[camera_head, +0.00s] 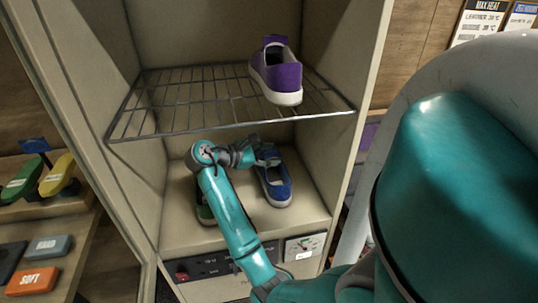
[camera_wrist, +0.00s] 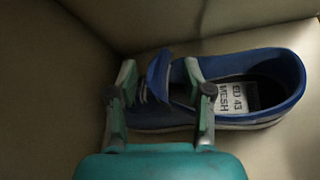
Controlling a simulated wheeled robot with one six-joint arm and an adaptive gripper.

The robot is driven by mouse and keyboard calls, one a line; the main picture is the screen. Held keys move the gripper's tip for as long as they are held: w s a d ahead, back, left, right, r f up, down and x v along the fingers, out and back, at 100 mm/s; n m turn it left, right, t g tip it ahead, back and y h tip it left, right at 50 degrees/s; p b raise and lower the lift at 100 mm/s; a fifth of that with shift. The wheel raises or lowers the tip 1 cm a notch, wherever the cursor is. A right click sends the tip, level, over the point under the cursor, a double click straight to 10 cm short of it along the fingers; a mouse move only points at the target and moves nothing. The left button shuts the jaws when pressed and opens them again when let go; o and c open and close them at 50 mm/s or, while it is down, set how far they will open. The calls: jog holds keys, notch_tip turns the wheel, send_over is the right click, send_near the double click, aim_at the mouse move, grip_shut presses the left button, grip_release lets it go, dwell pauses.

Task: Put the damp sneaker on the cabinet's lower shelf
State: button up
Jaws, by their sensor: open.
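A blue sneaker (camera_head: 275,186) with a white sole stands on the cabinet's lower shelf (camera_head: 290,222), on the right side. A white label inside it reads "ED 43 MESH" in the wrist view, where the sneaker (camera_wrist: 232,92) lies crosswise. My gripper (camera_head: 266,157) reaches into the lower compartment at the blue sneaker. In the wrist view my gripper's fingers (camera_wrist: 160,88) are apart, one on each side of the raised blue tongue. I cannot tell whether they touch it. A green shoe (camera_head: 204,212) on the lower shelf is mostly hidden behind my arm.
A purple sneaker (camera_head: 277,74) stands on the wire rack (camera_head: 190,103) above my gripper. Cabinet walls close in on both sides. A control panel (camera_head: 215,265) and dial (camera_head: 304,246) sit below. Brushes, including an orange "SOFT" block (camera_head: 32,281), lie on the left bench.

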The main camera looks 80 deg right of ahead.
jog(key=shift+r, duration=0.1)
jog(key=v, duration=1.2)
dwell(0.4)
